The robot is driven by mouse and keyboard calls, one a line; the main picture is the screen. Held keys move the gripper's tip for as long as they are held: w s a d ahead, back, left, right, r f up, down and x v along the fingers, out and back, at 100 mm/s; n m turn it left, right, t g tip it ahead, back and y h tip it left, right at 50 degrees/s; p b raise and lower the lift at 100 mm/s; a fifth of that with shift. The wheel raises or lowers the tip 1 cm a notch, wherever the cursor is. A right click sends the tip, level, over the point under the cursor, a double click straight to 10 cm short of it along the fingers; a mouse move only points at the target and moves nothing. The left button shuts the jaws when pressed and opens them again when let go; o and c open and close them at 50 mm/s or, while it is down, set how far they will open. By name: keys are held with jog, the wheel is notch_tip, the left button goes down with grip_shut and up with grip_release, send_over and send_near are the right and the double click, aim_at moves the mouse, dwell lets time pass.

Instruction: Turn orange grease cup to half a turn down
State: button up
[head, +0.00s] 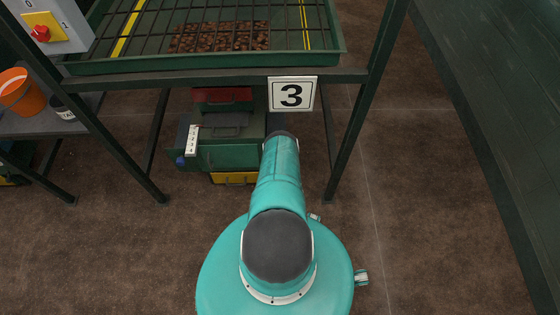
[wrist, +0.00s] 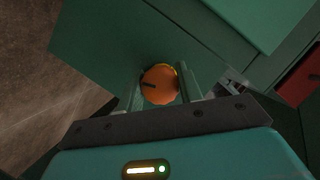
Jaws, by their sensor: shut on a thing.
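The orange grease cup (wrist: 161,86) shows in the wrist view as a round knob with a dark mark on its left side and a bit of yellow at its upper rim. It sits against a green machine housing (wrist: 105,35). My gripper (wrist: 160,84) has one finger on each side of the cup and is shut on it. In the head view my teal arm reaches under the frame to the green machine (head: 220,155). There the cup and the gripper are hidden behind my arm.
An orange bucket (head: 20,92) stands at left. Floor is open at right, before a green wall.

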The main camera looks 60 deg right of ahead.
jog(key=shift+m+t, duration=0.4)
jog(key=shift+m, duration=0.5)
jog(key=o, duration=1)
jog(key=v, duration=1.4)
jog(key=shift+f, duration=0.1)
jog(key=shift+d, duration=0.1)
